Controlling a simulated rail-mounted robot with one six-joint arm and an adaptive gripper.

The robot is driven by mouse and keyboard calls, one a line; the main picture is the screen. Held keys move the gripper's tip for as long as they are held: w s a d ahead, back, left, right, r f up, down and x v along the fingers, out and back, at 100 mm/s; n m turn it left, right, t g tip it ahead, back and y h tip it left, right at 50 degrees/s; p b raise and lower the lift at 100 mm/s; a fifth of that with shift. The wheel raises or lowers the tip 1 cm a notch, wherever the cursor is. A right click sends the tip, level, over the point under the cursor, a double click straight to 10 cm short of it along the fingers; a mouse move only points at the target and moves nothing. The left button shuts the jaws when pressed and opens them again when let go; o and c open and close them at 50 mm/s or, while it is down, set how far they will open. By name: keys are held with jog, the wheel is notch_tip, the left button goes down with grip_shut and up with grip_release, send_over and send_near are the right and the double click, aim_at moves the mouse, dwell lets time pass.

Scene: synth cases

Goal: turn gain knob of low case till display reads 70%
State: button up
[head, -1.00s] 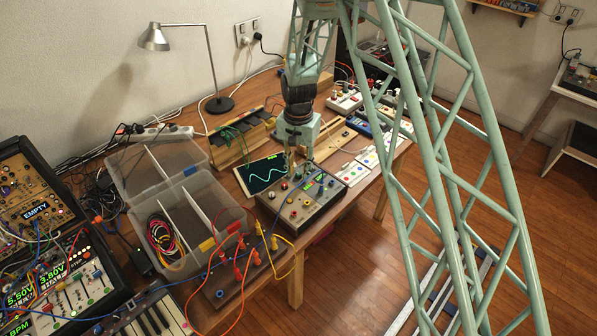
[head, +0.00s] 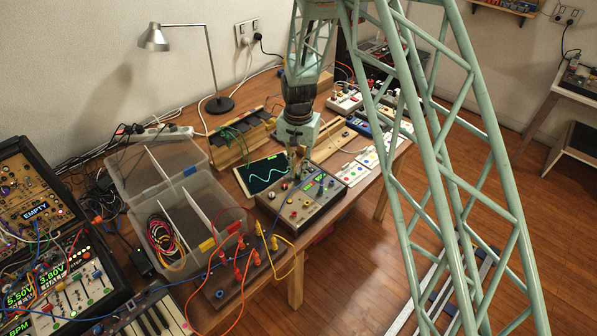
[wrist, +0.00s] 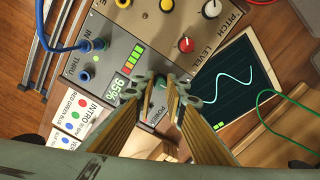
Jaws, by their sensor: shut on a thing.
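The low case (head: 320,203) is a grey box with a dark side and coloured knobs, standing near the table's front edge. In the wrist view its display (wrist: 121,79) shows green digits that look like 95%, turned sideways, beside a green-to-red bar. My gripper (head: 297,158) is down at the far side of the case. In the wrist view my gripper (wrist: 163,87) is shut on a small teal knob (wrist: 160,83), mostly hidden between the fingertips. Lettering like "POWER" shows beside the fingers; I cannot read a gain label.
A dark tablet (head: 262,172) with a light wave lies left of the case. White cards (head: 368,158) lie to its right. Red and yellow knobs (wrist: 186,44) stand on the case. A blue cable (wrist: 62,47) plugs into it, and a green cable (wrist: 272,98) crosses near the tablet.

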aim_at(298, 174)
jog(key=shift+n+b, duration=0.3)
jog(key=shift+n, duration=2.7)
jog(key=o, duration=0.9)
jog(key=shift+r, duration=0.15)
notch_tip(298, 174, up, 12)
jog(key=shift+f, duration=0.15)
